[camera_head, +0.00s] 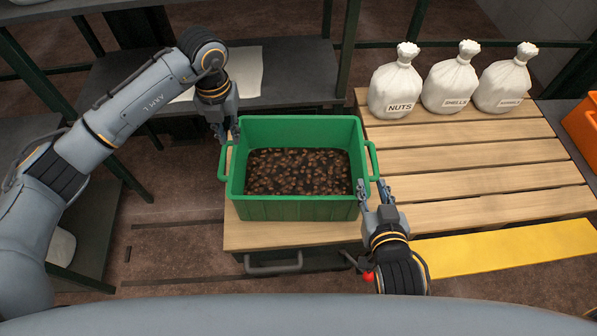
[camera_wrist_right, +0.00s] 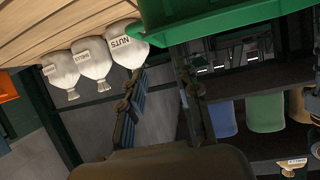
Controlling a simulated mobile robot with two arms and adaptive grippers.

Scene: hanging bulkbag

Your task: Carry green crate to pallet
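My right gripper (camera_head: 373,188) is at the near right corner, just below the right handle (camera_head: 373,160), fingers apart. In the right wrist view, the crate's green underside (camera_wrist_right: 225,22) shows beyond the open fingers (camera_wrist_right: 160,95), with nothing clearly between them.
White sacks, one labelled NUTS (camera_head: 397,82), stand at the pallet's far edge. A dark shelf (camera_head: 285,70) with a pale sheet lies behind the crate. An orange bin (camera_head: 583,122) is at far right. A yellow floor stripe (camera_head: 505,248) runs in front. The pallet's middle is clear.

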